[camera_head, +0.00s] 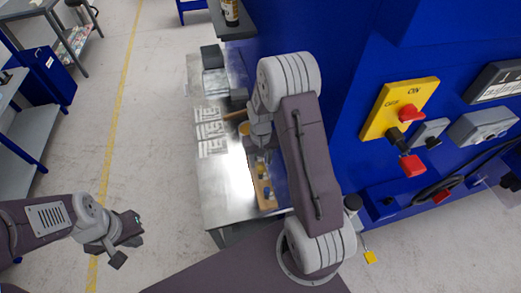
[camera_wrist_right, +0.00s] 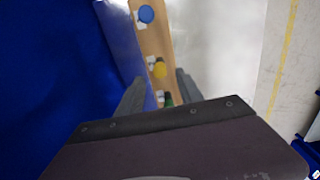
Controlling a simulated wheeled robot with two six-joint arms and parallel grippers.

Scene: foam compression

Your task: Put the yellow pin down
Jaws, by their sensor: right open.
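A yellow pin (camera_wrist_right: 159,69) stands in a wooden rack (camera_wrist_right: 155,40) and shows its round yellow top. A blue pin (camera_wrist_right: 146,14) and a green one (camera_wrist_right: 167,99) stand in the same row. My right gripper (camera_wrist_right: 160,78) is open, with its fingertips on either side of the yellow pin in the wrist view. Gaps show between the pin and both fingers. In the head view the rack (camera_head: 260,180) lies on the metal table (camera_head: 222,185), partly hidden by my right arm. My left gripper (camera_head: 128,246) appears open and empty over the floor, away from the table.
White slotted parts (camera_head: 210,130) lie on the table's left side. A round yellow thing (camera_head: 244,128) lies near my right wrist. A blue machine with a yellow switch panel (camera_head: 399,107) stands to the right. The table's front left is clear.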

